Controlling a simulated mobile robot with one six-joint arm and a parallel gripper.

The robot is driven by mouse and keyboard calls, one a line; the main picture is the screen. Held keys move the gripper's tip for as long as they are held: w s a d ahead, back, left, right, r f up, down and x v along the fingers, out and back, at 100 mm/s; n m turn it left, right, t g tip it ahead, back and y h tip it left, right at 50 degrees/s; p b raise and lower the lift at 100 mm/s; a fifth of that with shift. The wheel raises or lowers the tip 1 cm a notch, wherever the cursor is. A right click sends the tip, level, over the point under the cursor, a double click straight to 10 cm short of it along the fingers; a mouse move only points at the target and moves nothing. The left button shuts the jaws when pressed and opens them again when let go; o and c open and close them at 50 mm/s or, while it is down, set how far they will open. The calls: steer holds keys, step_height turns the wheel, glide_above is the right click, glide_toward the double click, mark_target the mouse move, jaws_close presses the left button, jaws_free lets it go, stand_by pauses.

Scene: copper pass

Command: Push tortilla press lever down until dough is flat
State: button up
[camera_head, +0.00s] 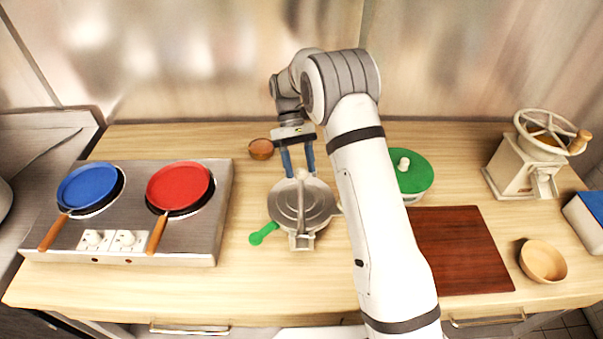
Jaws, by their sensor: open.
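The tortilla press (292,216) is a round grey metal press on the wooden counter, in the middle of the head view. Its upper plate appears to lie down over the base. No dough shows; anything between the plates is hidden. My gripper (299,174) is open with its blue fingers pointing down at the back edge of the press, near a small pale knob (302,174). I cannot tell whether the fingers touch the press.
A two-plate stove (200,248) with a blue pan (88,186) and a red pan (180,185) stands left. A brown bowl (261,149) sits behind the press. Right are a green-lidded container (414,176), cutting board (462,250), wooden bowl (542,261) and grinder (520,170).

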steer(key=b+v, duration=0.1)
steer(key=v, duration=0.4)
steer(key=shift+w+r, duration=0.15)
steer(key=shift+r, duration=0.05)
steer(key=shift+c, duration=0.3)
